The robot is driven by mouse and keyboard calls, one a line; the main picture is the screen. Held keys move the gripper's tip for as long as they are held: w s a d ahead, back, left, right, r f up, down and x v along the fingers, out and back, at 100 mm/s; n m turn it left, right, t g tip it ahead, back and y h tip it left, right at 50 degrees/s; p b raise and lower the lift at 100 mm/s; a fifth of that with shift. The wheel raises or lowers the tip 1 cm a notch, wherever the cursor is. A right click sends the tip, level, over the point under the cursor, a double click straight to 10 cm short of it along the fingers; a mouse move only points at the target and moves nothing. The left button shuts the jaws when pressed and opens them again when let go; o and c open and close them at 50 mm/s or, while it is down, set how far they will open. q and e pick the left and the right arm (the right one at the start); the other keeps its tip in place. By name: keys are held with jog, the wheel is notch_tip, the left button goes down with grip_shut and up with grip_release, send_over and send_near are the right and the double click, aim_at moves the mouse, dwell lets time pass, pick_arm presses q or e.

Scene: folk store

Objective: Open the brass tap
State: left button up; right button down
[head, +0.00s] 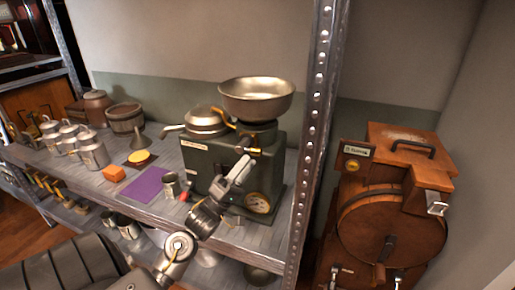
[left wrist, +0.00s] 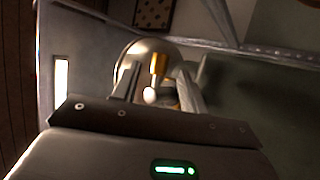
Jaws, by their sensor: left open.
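In the left wrist view a brass tap piece (left wrist: 158,65) with a small white knob (left wrist: 150,95) at its end shows between the two fingers of my left gripper (left wrist: 155,80). The fingers stand apart on either side of it; I cannot tell whether either touches it. In the head view my left gripper (head: 241,168) is in front of the dark green machine (head: 268,165), and it hides part of the machine's front. A small brass part (head: 252,150) shows just beyond the fingers. My right gripper is not in view.
A metal bowl (head: 257,98) sits on top of the machine, with a dial (head: 259,203) low on its front. A small metal cup (head: 171,184) stands left of it by a purple cloth (head: 146,187). A metal shelf post (head: 313,140) rises on the right, before a wooden drum (head: 388,232).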

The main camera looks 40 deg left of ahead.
aim_at(254, 154)
pick_arm(q)
jog(key=p+x, duration=0.1)
jog(key=x, duration=0.3)
jog(key=shift+w+r, duration=0.1)
jog(key=shift+r, duration=0.05)
jog(key=shift+w+r, duration=0.3)
jog(key=shift+w, duration=0.15)
jog(key=shift+d, duration=0.1)
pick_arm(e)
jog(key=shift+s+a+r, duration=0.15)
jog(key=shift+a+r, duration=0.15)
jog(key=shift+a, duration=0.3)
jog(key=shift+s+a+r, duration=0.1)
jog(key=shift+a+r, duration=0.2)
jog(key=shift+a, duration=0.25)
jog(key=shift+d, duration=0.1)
